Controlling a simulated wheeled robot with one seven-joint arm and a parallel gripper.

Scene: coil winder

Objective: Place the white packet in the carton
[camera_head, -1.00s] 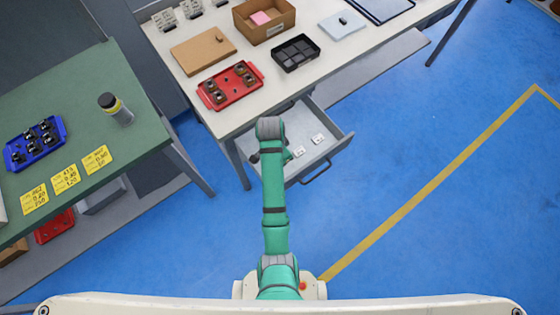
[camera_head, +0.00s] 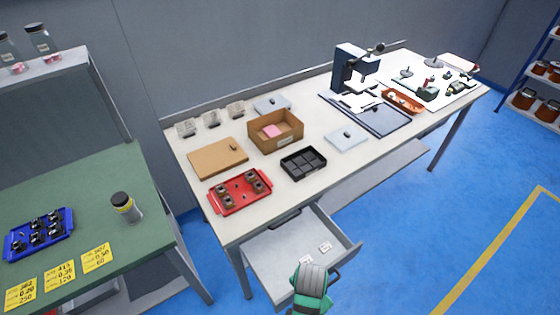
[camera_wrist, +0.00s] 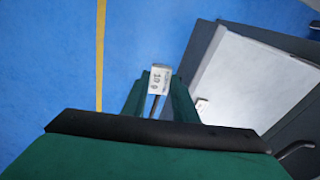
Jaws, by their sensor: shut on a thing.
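The white packet (camera_wrist: 160,80), with dark print on its face, is between the fingertips of my gripper (camera_wrist: 160,92) in the wrist view. My gripper is shut on it, over blue floor beside the open drawer. In the head view the gripper and held packet are hidden; only a green and grey part of my arm shows in front of the drawer. The carton (camera_head: 290,137) is an open brown box on the white table, with a pink item (camera_head: 271,131) inside.
Near the carton are a black divided tray (camera_head: 303,163), a red tray (camera_head: 239,192) and a brown board (camera_head: 217,158). Blue floor is clear at right.

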